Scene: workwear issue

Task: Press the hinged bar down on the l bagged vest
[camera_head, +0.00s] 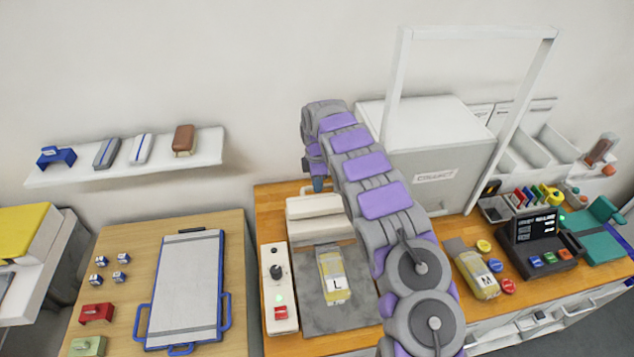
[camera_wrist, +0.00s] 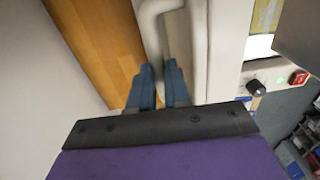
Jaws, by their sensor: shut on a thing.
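The L bagged vest (camera_head: 333,276), yellow and grey in clear wrapping, lies on a grey plate (camera_head: 310,318) on the wooden counter, with nothing over it. The cream hinged bar (camera_head: 314,207) stands raised behind it, apart from the vest. My gripper (camera_head: 318,184) is at the back of the bar, mostly hidden by my arm. In the wrist view, the blue fingers of my gripper (camera_wrist: 160,88) are closed around the bar's white tube handle (camera_wrist: 152,30). The exact grip contact is partly hidden.
A control strip (camera_head: 280,311) with a black knob, green light and red button is left of the plate. A bagged M vest (camera_head: 479,279) lies to the right, beyond my arm. A white frame (camera_head: 400,90) and a grey box (camera_head: 440,160) stand behind.

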